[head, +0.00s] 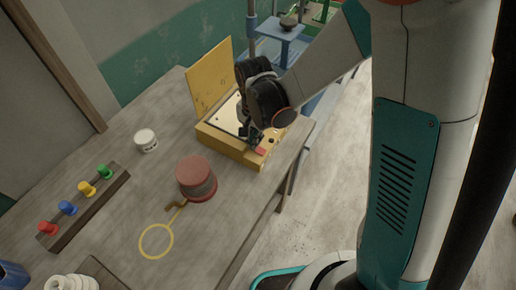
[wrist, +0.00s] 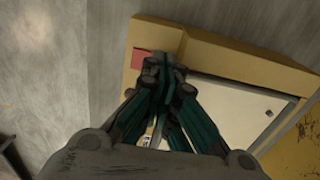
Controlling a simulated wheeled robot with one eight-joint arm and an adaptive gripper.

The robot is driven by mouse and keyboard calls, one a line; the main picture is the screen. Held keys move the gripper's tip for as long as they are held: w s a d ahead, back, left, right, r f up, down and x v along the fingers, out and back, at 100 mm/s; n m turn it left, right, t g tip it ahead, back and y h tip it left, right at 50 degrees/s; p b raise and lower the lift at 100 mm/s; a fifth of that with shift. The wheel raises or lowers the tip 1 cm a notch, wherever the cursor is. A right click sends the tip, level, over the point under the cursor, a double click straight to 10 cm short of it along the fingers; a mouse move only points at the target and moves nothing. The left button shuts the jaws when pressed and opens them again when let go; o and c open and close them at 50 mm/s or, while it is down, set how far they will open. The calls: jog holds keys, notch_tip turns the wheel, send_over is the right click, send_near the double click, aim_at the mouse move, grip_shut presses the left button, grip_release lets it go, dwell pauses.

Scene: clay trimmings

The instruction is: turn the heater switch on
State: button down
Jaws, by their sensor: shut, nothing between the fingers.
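A yellow box (head: 222,145) with a pale top plate and a raised yellow back panel (head: 210,78) stands on the table. A red patch (head: 261,151) lies at its near right corner, with small dark round parts beside it. I cannot tell which part is the heater switch. My gripper (head: 254,142) is shut and empty, pointing down over that corner. In the wrist view the closed fingertips (wrist: 161,70) are beside the red patch (wrist: 141,62) and cover part of the box top (wrist: 240,105). Whether they touch it is unclear.
A red-topped cylinder (head: 194,172), a yellow ring tool (head: 156,241), a white jar (head: 146,140) and a wooden rack (head: 95,205) with coloured pegs are on the table. A blue stand (head: 278,30) is behind. The table edge is close to the box's right.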

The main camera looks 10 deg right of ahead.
jog(key=shift+f+b, duration=0.6)
jog(key=shift+f, duration=0.1)
dwell(0.3)
jog(key=shift+r, duration=0.15)
jog(key=shift+r+p, duration=2.25)
jog(key=shift+r, duration=1.1)
jog(key=shift+d+r, duration=0.2)
jog(key=s+d+r+n+t+b, duration=0.7)
jog(key=s+d+r+b, duration=0.1)
jog(key=s+d, duration=0.5)
jog(key=shift+d+r+n+b, duration=0.3)
jog(key=shift+d+r, duration=0.15)
jog(key=shift+r, duration=0.4)
